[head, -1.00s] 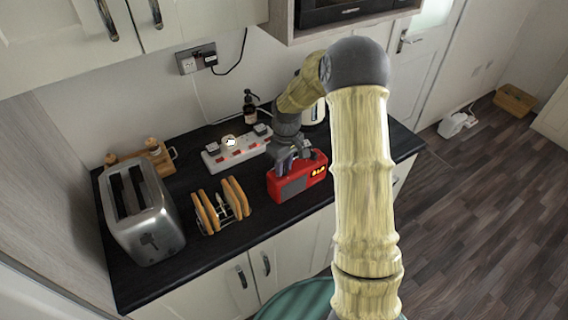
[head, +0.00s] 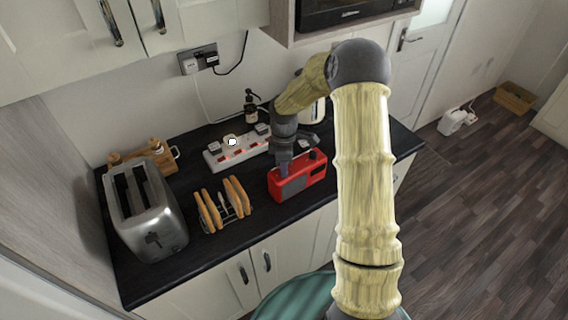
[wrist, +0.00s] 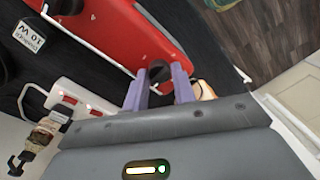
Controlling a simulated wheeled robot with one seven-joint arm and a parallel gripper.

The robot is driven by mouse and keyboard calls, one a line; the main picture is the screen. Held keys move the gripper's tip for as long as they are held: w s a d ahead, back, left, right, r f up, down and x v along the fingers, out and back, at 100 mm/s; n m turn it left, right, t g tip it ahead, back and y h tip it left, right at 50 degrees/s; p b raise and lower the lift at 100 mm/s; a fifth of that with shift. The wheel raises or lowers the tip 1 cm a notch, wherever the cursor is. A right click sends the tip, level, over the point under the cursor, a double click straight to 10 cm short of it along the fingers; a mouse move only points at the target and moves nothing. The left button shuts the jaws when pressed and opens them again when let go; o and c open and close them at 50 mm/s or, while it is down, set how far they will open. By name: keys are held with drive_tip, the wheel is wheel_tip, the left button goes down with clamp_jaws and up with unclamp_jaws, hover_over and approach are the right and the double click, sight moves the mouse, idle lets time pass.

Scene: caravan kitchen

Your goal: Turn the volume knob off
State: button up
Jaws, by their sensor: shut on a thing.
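The red radio (head: 299,184) stands on the dark worktop, with a grey speaker front. It fills the upper part of the wrist view (wrist: 115,35). My gripper (head: 284,171) points down at the left end of the radio's top. In the wrist view its two purple fingers (wrist: 159,76) are closed on the sides of a round black knob (wrist: 157,70). A second dark knob (head: 314,155) is on the right end of the radio's top, apart from my gripper. No labels on the knobs are readable, so I cannot tell which is volume.
A white power strip (head: 236,152) with red switches lies behind the radio. A toast rack (head: 222,203) and a silver toaster (head: 146,212) stand to its left. A dark pump bottle (head: 250,107) stands behind. The worktop's front edge is close before the radio.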

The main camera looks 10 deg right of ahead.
idle(0.4)
drive_tip(key=o, duration=1)
drive_tip(key=r+b, duration=0.1)
drive_tip(key=r, duration=0.4)
drive_tip(key=r+b, duration=0.1)
drive_tip(key=r, duration=0.5)
drive_tip(key=w+r+b, duration=0.1)
drive_tip(key=r, duration=0.5)
drive_tip(key=shift+w+d+r, duration=0.1)
drive_tip(key=shift+r, duration=0.05)
drive_tip(key=s+f+m+t, duration=0.1)
drive_tip(key=s+f+m, duration=0.1)
drive_tip(key=s+m, duration=0.3)
drive_tip(key=s+f+m+t, duration=0.1)
drive_tip(key=s+f+m, duration=0.2)
drive_tip(key=s, duration=0.6)
drive_tip(key=s+f+m+t, duration=0.1)
drive_tip(key=s+f+m, duration=0.1)
drive_tip(key=s+m, duration=0.5)
drive_tip(key=shift+s+f, duration=0.15)
drive_tip(key=shift+s, duration=0.45)
